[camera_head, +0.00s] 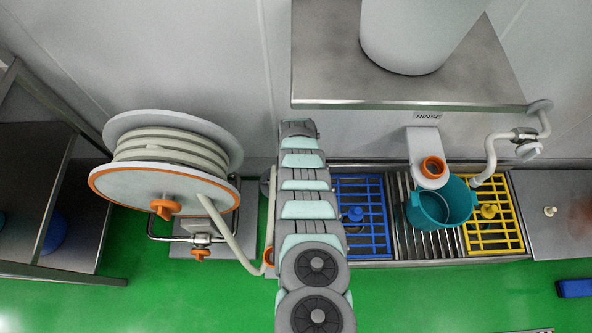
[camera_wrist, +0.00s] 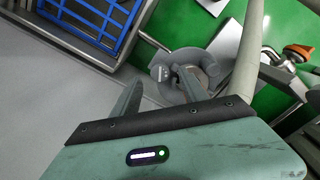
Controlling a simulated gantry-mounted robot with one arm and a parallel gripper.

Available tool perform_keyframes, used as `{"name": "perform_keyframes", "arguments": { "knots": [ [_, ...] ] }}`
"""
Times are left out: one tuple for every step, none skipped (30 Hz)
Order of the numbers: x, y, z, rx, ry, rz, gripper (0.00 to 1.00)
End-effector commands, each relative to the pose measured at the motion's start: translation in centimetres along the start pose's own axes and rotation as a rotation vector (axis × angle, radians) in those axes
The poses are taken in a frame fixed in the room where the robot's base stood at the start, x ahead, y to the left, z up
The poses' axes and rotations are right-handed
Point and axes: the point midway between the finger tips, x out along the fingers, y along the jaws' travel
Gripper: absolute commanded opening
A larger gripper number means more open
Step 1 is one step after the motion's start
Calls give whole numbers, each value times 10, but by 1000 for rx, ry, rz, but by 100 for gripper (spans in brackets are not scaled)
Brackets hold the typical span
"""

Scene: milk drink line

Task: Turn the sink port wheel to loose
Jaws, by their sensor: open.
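In the wrist view a round grey wheel (camera_wrist: 196,57), which looks like the sink port wheel, sits past my fingertips. A small grey tag with unreadable marks shows at its left side. My gripper (camera_wrist: 158,77) is open, with its two grey fingers apart and nothing held. The right finger overlaps the wheel in the picture and hides part of it; I cannot tell whether they touch. The left finger is left of the wheel, over grey floor or panel. In the head view a grey round part (camera_head: 265,184) shows just left of my arm, partly hidden by it. My gripper is hidden there.
A hose reel (camera_head: 165,185) with orange knobs stands left of my arm, its hose hanging close by. A blue grate (camera_head: 375,190), a teal bucket (camera_head: 455,203) and a yellow grate (camera_head: 505,235) are to the right. A steel shelf (camera_head: 325,60) is above.

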Motion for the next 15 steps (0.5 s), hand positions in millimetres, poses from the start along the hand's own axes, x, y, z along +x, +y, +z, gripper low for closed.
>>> {"name": "perform_keyframes", "arguments": {
  "knots": [
    [-18, 0, 0, 0, 0, 0, 52],
    [-24, 0, 0, 0, 0, 0, 52],
    [-31, 0, 0, 0, 0, 0, 52],
    [-36, 0, 0, 0, 0, 0, 52],
    [-41, 0, 0, 0, 0, 0, 52],
    [-48, 0, 0, 0, 0, 0, 52],
    [-52, 0, 0, 0, 0, 0, 52],
    [-57, 0, 0, 0, 0, 0, 52],
    [-62, 0, 0, 0, 0, 0, 52],
    [-65, 0, 0, 0, -1, 0, 52],
    [-68, 0, 0, 0, 0, 0, 52],
    [-71, 0, 0, 0, 0, 0, 52],
    [-72, 0, 0, 0, -1, 0, 52],
    [-74, 0, 0, 0, 0, 0, 52],
    [-74, 0, 0, 0, 0, 0, 52]
  ]
}}
